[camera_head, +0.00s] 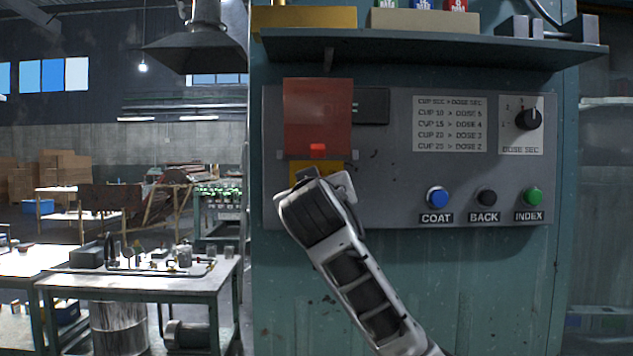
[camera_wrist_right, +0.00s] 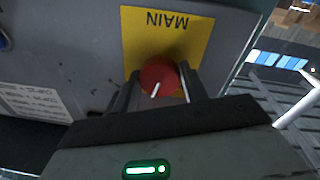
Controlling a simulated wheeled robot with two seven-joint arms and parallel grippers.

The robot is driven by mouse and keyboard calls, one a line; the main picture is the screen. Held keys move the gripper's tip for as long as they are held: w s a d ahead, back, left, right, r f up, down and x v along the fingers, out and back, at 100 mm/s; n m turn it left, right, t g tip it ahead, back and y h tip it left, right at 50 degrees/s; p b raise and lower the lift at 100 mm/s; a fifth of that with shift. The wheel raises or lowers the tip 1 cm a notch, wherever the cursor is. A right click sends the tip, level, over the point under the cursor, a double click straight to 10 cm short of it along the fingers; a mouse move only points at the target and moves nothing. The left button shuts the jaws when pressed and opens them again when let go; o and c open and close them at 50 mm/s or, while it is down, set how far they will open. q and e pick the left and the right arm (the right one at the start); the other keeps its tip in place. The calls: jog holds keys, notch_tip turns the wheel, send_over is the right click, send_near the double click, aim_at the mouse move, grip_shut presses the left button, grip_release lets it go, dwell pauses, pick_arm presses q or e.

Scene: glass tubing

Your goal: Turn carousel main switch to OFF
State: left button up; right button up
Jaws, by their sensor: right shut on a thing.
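The carousel main switch is a round red knob (camera_wrist_right: 158,75) with a white pointer line, on a yellow plate (camera_wrist_right: 195,45) marked MAIN. In the right wrist view the plate's lettering is upside down, and the pointer runs toward the bottom of the picture, slightly left. My right gripper (camera_wrist_right: 158,84) is shut on the knob, one finger at each side. In the head view my right gripper (camera_head: 318,185) covers the knob, and only part of the yellow plate (camera_head: 300,171) shows. My left gripper is not in view.
A red cover (camera_head: 318,112) sits directly above the switch on the grey panel (camera_head: 400,185). To the right are a dose dial (camera_head: 528,119) and the blue COAT (camera_head: 437,197), black BACK (camera_head: 487,197) and green INDEX (camera_head: 532,196) buttons. A shelf (camera_head: 420,48) juts out above the panel.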

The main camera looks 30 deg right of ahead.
pick_arm(q)
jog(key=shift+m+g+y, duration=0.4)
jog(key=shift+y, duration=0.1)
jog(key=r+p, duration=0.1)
jog(key=p, duration=0.2)
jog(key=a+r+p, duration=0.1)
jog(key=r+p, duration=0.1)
jog(key=p, duration=0.2)
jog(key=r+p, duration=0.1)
jog(key=p, duration=0.2)
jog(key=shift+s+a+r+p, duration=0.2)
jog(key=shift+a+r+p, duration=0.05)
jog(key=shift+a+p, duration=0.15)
pick_arm(e)
jog(key=n, duration=1.2)
jog(key=shift+s+d+n+t, duration=0.1)
jog(key=shift+n+t, duration=0.2)
jog(key=shift+n, duration=0.1)
jog(key=shift+y, duration=0.3)
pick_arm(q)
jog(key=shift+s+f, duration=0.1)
pick_arm(e)
jog(key=o, duration=1)
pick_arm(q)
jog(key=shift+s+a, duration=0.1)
pick_arm(e)
jog(key=shift+s, duration=0.1)
